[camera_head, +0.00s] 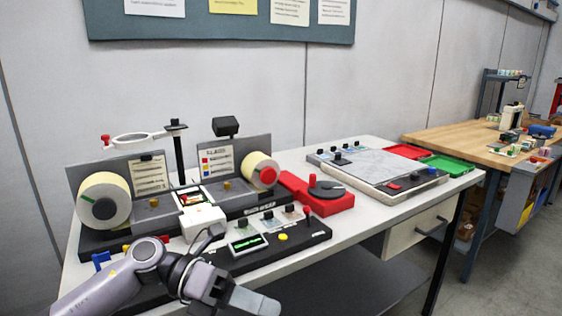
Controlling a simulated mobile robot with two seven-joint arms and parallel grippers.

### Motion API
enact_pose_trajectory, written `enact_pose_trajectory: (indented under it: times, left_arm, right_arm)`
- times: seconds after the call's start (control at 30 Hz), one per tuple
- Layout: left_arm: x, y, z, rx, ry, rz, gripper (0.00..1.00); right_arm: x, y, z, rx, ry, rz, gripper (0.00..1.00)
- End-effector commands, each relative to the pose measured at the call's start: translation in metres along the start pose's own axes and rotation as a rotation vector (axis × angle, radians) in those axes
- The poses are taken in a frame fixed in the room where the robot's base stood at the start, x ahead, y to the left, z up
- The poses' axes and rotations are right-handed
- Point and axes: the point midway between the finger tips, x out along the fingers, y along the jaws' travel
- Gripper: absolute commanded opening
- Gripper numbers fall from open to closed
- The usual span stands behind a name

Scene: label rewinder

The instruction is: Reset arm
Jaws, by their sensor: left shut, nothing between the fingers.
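My left arm comes in from the lower left, and its gripper (254,301) is shut and empty in front of the table's near edge. The label rewinder (136,228) stands on the white table behind the arm. It carries a cream label roll (97,201) at its left and another roll with a red hub (261,171) at its right. A control panel with a green-lit display (248,243), several black knobs and a yellow button (283,237) lies in front. My forearm hides part of the rewinder's front left. My right gripper is not in view.
A red unit with a dark round disc (326,188) stands right of the rewinder. Farther right are a flat grey-topped board (374,171), a red tray (405,151) and a green tray (447,164). A wooden workbench (450,141) stands beyond. Open floor lies at lower right.

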Motion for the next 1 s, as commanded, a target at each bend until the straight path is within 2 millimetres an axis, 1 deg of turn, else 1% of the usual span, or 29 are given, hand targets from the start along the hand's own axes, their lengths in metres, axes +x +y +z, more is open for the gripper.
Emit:
enact_pose_trajectory:
  times: [0.03, 0.1, 0.23, 0.33, 0.4, 0.47, 0.57, 0.67, 0.77, 0.8, 0.87, 0.9, 0.97, 1.0]
  left_arm:
    - [0.01, -0.004, -0.001, -0.063, -0.081, -0.068, 0.0]
    - [0.017, -0.007, 0.001, -0.149, -0.197, -0.146, 0.0]
    - [0.02, -0.008, 0.006, -0.335, -0.417, -0.278, 0.0]
    - [0.014, 0.0, 0.006, -0.495, -0.585, -0.364, 0.0]
    - [0.006, 0.009, 0.004, -0.616, -0.704, -0.416, 0.0]
    - [-0.002, 0.02, -0.001, -0.725, -0.805, -0.456, 0.0]
    - [-0.017, 0.042, -0.016, -0.914, -0.972, -0.511, 0.0]
    - [-0.032, 0.067, -0.041, -1.111, -1.136, -0.553, 0.0]
    - [-0.045, 0.093, -0.076, -1.315, -1.297, -0.58, 0.0]
    - [-0.051, 0.103, -0.092, -1.399, -1.361, -0.587, 0.0]
    - [-0.057, 0.117, -0.12, -1.525, -1.454, -0.594, 0.0]
    - [-0.06, 0.126, -0.141, -1.61, -1.517, -0.594, 0.0]
    - [-0.065, 0.136, -0.173, -1.738, -1.607, -0.593, 0.0]
    - [-0.066, 0.142, -0.196, -1.82, -1.665, -0.588, 0.0]
  right_arm:
    - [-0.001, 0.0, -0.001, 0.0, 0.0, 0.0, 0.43]
    - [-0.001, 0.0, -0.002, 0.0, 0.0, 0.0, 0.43]
    - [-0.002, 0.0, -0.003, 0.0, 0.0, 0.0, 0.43]
    - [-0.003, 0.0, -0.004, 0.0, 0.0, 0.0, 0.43]
    - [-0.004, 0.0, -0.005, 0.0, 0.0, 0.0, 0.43]
    - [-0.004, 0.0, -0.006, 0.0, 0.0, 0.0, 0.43]
    - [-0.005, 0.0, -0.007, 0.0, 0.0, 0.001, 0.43]
    - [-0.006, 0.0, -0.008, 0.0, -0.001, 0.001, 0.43]
    - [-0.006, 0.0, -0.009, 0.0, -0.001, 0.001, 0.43]
    - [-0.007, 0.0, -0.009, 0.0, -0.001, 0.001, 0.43]
    - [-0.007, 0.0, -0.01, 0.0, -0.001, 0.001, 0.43]
    - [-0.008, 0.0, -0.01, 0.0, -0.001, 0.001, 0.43]
    - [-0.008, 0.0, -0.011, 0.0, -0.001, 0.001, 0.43]
    - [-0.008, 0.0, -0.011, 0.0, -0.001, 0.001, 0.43]
